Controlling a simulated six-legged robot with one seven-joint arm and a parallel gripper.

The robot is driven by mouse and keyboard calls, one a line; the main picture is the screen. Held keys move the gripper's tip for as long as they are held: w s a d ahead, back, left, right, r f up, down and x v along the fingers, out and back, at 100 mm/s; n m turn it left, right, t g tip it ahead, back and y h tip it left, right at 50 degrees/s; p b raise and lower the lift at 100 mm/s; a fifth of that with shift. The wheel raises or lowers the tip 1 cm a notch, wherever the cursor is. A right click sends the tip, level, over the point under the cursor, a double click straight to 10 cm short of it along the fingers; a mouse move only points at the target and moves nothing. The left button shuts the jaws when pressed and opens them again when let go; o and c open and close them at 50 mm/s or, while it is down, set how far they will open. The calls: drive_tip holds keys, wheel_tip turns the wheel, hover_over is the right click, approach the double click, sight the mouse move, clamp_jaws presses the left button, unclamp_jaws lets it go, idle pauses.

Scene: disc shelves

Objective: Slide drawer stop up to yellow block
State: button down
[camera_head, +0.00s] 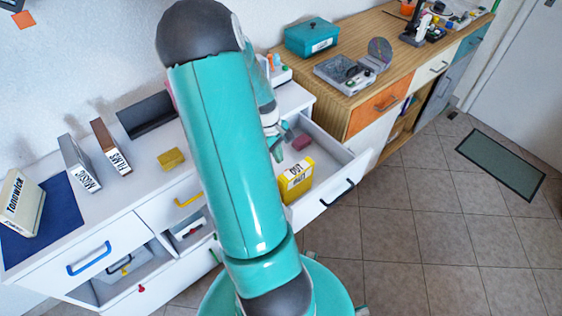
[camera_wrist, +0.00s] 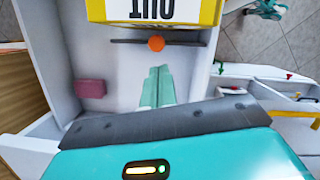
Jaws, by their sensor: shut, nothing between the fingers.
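The yellow block (camera_head: 296,181) with a white "OUT" label stands in the open white drawer. In the wrist view the yellow block (camera_wrist: 155,10) is at the top edge and partly cut off. The drawer stop (camera_wrist: 185,43), a dark bar with an orange knob (camera_wrist: 156,43), lies across the drawer just short of the block; I cannot tell whether they touch. My gripper (camera_wrist: 158,72) is shut and empty, its teal fingertips a little below the knob in the picture. In the head view my gripper (camera_head: 276,140) is over the drawer, partly hidden by my arm.
A pink block (camera_wrist: 90,88) lies in the same drawer, left of my fingers in the wrist view. The drawer's side walls (camera_wrist: 50,62) are close by.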

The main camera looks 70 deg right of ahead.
drive_tip(key=shift+w+r+g, duration=0.8)
drive_tip(key=shift+w+r, duration=0.9)
drive_tip(key=shift+r, duration=1)
drive_tip(key=x, duration=0.9)
drive_tip(key=shift+s+d+f, duration=0.15)
drive_tip(key=shift+d+f, duration=0.1)
drive_tip(key=shift+f, duration=0.1)
drive_tip(key=shift+s+a, duration=0.2)
drive_tip(key=shift+s, duration=0.45)
drive_tip(key=shift+r, duration=0.1)
drive_tip(key=v, duration=0.9)
drive_tip(key=shift+d+r, duration=0.15)
drive_tip(key=shift+r, duration=0.25)
